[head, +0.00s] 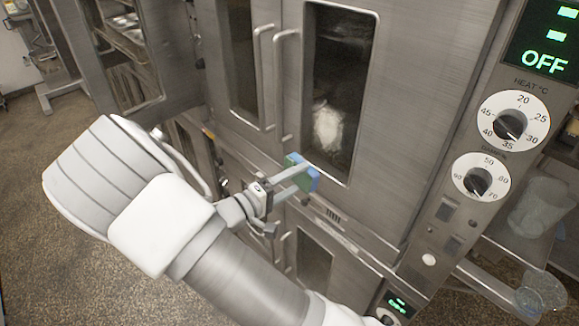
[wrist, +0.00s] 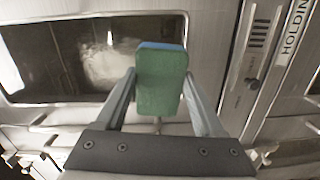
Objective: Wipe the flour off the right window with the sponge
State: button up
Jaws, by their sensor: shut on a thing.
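The right window (head: 341,80) is a tall dark pane in a steel oven door. A white flour smear (head: 328,128) covers its lower part, with a fainter patch near the top. My gripper (head: 300,178) is shut on a green and blue sponge (head: 303,172), just below and left of the smear in the head view. In the wrist view the sponge (wrist: 160,82) stands between the fingers, green face towards the camera, in front of the window (wrist: 40,62) and beside the smear (wrist: 112,62). I cannot tell whether the sponge touches the door.
A vertical handle (head: 279,90) runs along the door's left edge, near another handle and the left window (head: 239,60). A control panel with dials (head: 513,121) is at the right. A lower oven door (head: 314,262) lies beneath. Open floor (head: 50,190) is at the left.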

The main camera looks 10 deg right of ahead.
aim_at(328, 108)
jog(key=shift+n+t, duration=0.4)
jog(key=shift+t, duration=0.2)
jog(key=shift+w+d+r+p, duration=0.2)
jog(key=shift+w+d+r, duration=0.05)
jog(key=shift+w+d, duration=0.7)
jog(key=shift+w+d+r+p, duration=0.15)
jog(key=shift+w+d+r, duration=0.05)
jog(key=shift+w+d, duration=0.75)
jog(key=shift+b+x, duration=0.4)
jog(key=shift+x, duration=0.55)
jog(key=shift+w+a+r, duration=0.15)
jog(key=shift+r+p, duration=1.6)
jog(key=shift+r, duration=1.95)
jog(key=shift+r+p, duration=1.25)
jog(key=shift+r, duration=1.9)
jog(key=shift+f, duration=0.1)
jog(key=shift+b, duration=0.45)
jog(key=shift+f, duration=0.1)
